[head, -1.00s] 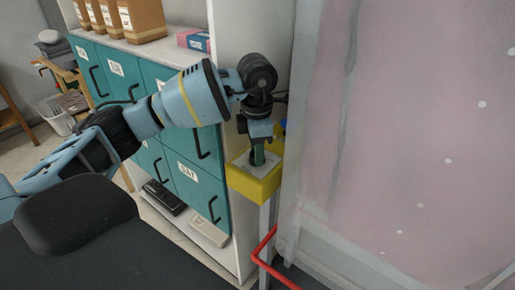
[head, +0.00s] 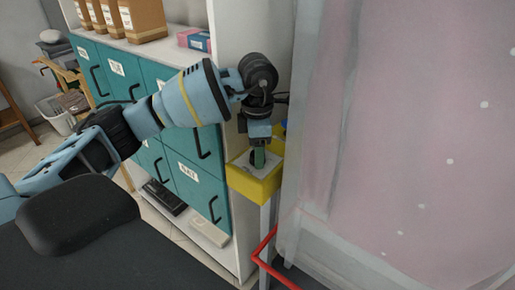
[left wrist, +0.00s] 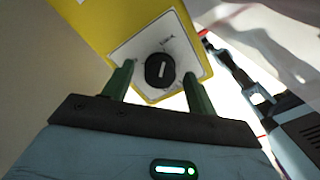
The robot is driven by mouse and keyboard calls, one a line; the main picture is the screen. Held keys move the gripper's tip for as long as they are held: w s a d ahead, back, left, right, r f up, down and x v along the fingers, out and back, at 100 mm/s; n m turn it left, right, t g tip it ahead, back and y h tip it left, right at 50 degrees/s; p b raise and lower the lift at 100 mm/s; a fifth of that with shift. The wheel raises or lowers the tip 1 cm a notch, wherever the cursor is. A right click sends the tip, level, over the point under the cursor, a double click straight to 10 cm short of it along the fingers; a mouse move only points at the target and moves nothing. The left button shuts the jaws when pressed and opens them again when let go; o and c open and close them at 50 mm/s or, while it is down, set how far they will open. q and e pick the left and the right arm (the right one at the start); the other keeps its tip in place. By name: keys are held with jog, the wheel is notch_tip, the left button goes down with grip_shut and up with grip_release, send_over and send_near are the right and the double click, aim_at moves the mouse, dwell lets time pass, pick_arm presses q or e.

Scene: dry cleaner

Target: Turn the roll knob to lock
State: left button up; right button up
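The roll knob (left wrist: 157,71) is round and black with a pale, nearly upright line on its face. It sits on a white plate (left wrist: 186,66) on a yellow box (head: 252,187). Small dark lettering is printed on the plate above the knob; it is too blurred to read surely. My left gripper (head: 259,158) points down at the box top from above. In the left wrist view its two green fingers stand apart, one on each side of the knob, with gaps showing. In the head view the fingers mostly hide the knob. My right gripper is not in view.
The box stands on a grey post (head: 265,230) beside a red rail (head: 264,243). A pale translucent curtain (head: 400,130) hangs close on the right. A white shelf unit with teal drawers (head: 195,185) stands behind my left arm. Cardboard files (head: 142,20) stand on top.

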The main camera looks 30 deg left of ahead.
pick_arm(q)
jog(key=shift+r, duration=3.9)
